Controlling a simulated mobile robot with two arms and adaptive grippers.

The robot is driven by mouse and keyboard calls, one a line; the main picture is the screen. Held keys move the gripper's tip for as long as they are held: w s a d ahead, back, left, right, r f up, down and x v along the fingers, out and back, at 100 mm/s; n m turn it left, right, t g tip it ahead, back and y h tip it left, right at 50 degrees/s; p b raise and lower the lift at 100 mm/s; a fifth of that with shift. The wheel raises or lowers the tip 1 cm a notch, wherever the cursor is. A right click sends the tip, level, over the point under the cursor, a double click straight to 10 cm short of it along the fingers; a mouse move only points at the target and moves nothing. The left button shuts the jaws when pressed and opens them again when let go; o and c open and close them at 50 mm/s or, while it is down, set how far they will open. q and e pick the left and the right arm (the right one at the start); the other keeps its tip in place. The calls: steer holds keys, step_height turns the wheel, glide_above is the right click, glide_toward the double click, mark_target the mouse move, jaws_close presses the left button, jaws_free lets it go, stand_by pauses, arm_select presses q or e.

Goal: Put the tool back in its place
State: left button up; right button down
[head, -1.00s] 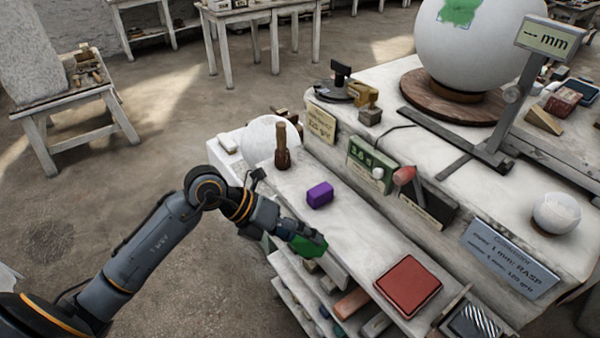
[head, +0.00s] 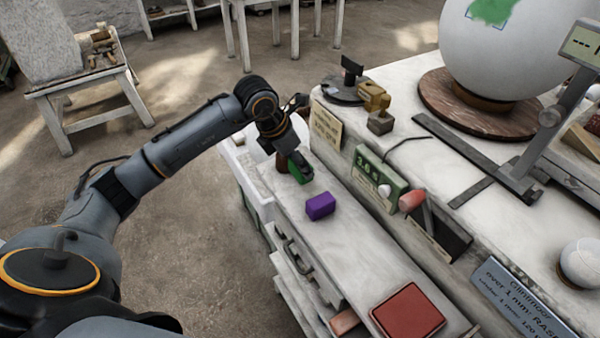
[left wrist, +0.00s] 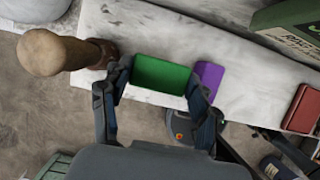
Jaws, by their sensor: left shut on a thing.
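My left gripper (head: 299,163) is shut on a green block (head: 295,175), held over the far end of the pale ledge (head: 365,250). In the left wrist view the green block (left wrist: 162,75) sits between the two fingers, with the marble-like ledge behind it. I cannot tell whether it touches the ledge. A purple block (head: 320,206) lies on the ledge just nearer than the gripper; it also shows in the left wrist view (left wrist: 208,77), right of the green block. A red block (head: 408,310) lies at the ledge's near end. My right gripper is out of view.
A wooden-handled tool (left wrist: 52,53) stands left of my gripper, mostly hidden in the head view. A green readout box (head: 380,178) and a red-ended tool (head: 412,200) are along the raised bench. The ledge between purple and red blocks is clear.

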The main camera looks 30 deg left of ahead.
mark_target(299, 175)
arm_select(q)
steer(key=shift+w+f, duration=0.15)
steer(key=shift+f, duration=0.6)
step_height(299, 175, down, 3)
steer(key=shift+f+p, duration=0.1)
steer(key=shift+p, duration=0.5)
steer(key=shift+f, duration=0.1)
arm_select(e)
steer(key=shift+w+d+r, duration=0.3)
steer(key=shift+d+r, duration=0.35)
arm_select(q)
steer(key=o, duration=1.3)
steer(key=shift+c, duration=0.2)
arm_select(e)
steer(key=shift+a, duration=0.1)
